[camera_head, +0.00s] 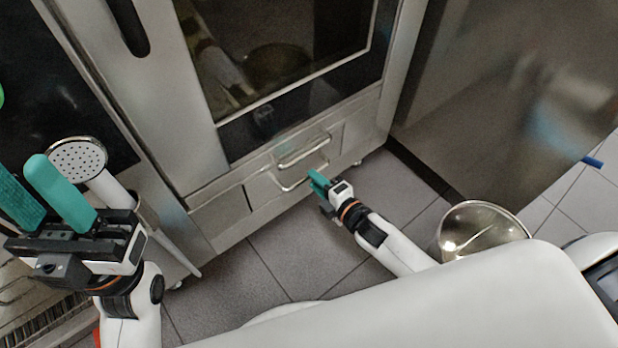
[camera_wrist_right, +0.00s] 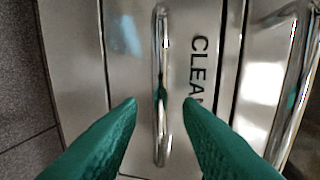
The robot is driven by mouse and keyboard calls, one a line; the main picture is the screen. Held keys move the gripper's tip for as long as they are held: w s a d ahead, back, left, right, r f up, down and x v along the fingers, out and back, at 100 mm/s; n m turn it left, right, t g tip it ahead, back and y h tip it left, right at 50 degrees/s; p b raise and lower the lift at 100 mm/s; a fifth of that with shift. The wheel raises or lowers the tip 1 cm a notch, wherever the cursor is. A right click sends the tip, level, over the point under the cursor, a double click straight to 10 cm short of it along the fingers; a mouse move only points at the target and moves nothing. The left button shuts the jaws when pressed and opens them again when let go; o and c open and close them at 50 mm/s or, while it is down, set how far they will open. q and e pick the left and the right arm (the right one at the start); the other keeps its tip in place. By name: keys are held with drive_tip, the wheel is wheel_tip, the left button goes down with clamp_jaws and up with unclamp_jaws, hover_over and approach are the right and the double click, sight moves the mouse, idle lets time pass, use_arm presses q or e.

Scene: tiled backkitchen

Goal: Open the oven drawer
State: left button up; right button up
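The oven drawer (camera_head: 262,190) is a steel front low on the oven, below the glass door. Its bar handle (camera_head: 289,186) shows in the head view. In the right wrist view the handle (camera_wrist_right: 162,75) runs upright between the fingers, beside black lettering on the drawer. My right gripper (camera_head: 317,181) is at the handle in the head view. In the right wrist view its green fingers (camera_wrist_right: 160,103) are apart, one on each side of the handle's lower part; contact cannot be told. The drawer looks shut. My left gripper (camera_head: 34,180) is open and empty at the left.
A second bar handle (camera_head: 304,153) sits just above the drawer's handle. A round perforated shower head (camera_head: 78,158) is beside my left gripper. A metal pot (camera_head: 482,228) stands at the right. Grey tiled floor (camera_head: 300,250) is clear before the oven.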

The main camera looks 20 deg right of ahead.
drive_tip(key=shift+b+x, duration=0.4)
drive_tip(key=shift+x, duration=1.4)
clamp_jaws()
